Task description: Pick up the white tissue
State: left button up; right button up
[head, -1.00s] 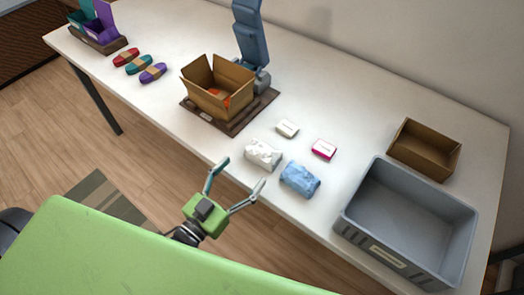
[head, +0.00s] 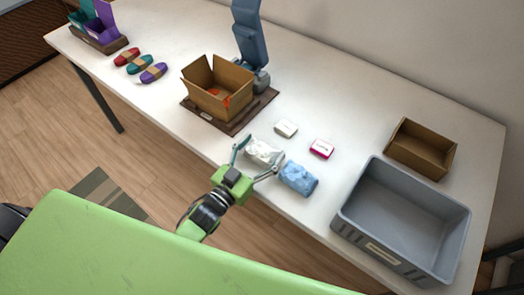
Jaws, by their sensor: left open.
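The white tissue (head: 262,150) is a crumpled white bundle near the table's front edge, left of a blue tissue bundle (head: 298,178). My left gripper (head: 258,157) is open, with its two fingers spread at either side of the white tissue. One finger is at its left and the other at its right, near the blue bundle. Whether the fingers touch the tissue cannot be told. The gripper's right finger partly covers the gap between the two bundles. My right gripper is not in view.
A small white box (head: 286,129) and a pink-and-white box (head: 321,149) lie behind the tissues. An open cardboard box (head: 217,101) stands on a brown board (head: 226,127). A grey crate (head: 345,222) and a brown box (head: 421,164) stand at the right.

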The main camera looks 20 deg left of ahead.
aim_at(261, 155)
pick_arm(q)
jog(key=c, duration=0.4)
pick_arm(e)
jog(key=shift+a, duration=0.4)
pick_arm(q)
jog(key=shift+r, duration=0.1)
jog(key=shift+r, duration=0.45)
notch_tip(261, 155, up, 2)
jog(key=shift+s+a+r, duration=0.1)
jog(key=shift+s+r, duration=0.05)
jog(key=shift+r, duration=0.1)
jog(key=s+a+r, duration=0.2)
jog(key=s+r, duration=0.1)
jog(key=s, duration=0.1)
jog(key=s+a+r, duration=0.5)
jog(key=s+r, duration=0.1)
jog(key=s, duration=0.1)
jog(key=shift+s+a+r+b, duration=0.2)
jog(key=shift+s+r+b, duration=0.1)
jog(key=shift+b, duration=0.1)
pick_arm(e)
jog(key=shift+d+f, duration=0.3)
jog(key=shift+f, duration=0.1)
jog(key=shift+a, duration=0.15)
